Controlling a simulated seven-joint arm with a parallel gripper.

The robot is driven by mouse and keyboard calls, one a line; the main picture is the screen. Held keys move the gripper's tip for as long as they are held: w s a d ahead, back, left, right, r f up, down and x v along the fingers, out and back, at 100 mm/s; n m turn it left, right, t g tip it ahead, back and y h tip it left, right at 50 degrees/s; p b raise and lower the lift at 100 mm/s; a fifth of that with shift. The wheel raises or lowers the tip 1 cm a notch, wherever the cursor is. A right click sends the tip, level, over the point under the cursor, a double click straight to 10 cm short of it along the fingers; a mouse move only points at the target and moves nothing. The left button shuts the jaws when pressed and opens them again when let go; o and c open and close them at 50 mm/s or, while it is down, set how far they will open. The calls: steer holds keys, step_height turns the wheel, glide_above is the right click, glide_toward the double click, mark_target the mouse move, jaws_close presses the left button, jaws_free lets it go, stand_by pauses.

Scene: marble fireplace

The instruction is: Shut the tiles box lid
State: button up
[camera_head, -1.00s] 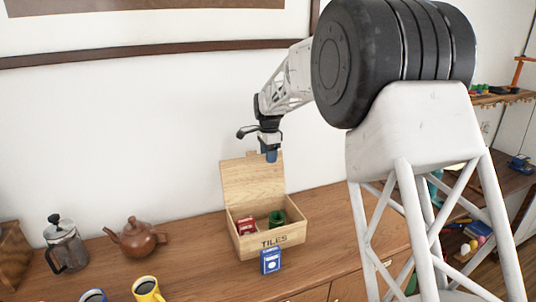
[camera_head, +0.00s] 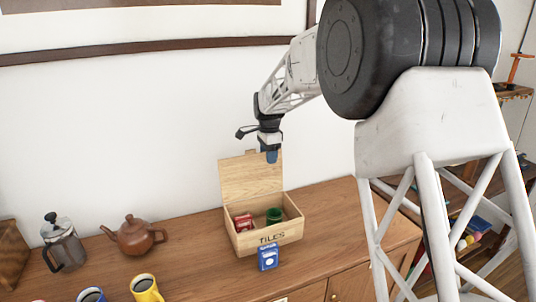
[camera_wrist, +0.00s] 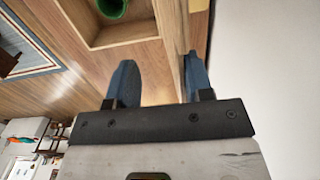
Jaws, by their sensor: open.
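The wooden tiles box (camera_head: 266,239) stands on the wooden cabinet top, with "TILES" on its front. Its lid (camera_head: 250,178) is up, standing at the back edge of the box. A red item (camera_head: 243,222) and a green round item (camera_head: 274,215) lie inside. My gripper (camera_head: 271,156) is in the air at the lid's upper edge, pointing down. In the wrist view, its two blue fingers (camera_wrist: 157,82) are apart, with the lid's edge (camera_wrist: 172,45) running between them. I cannot tell whether they touch the lid. The green item (camera_wrist: 112,6) shows at the top there.
A blue card box (camera_head: 268,257) stands before the tiles box. A brown teapot (camera_head: 135,236), a French press (camera_head: 62,243), a yellow mug (camera_head: 146,289) and a blue mug (camera_head: 91,295) stand left. The wall is close behind the lid.

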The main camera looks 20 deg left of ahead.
steer(key=shift+s+d, duration=1.15)
step_height(320, 180, up, 9)
steer(key=shift+s+d, duration=0.35)
steer(key=shift+s, duration=0.05)
stand_by(1.0)
stand_by(1.5)
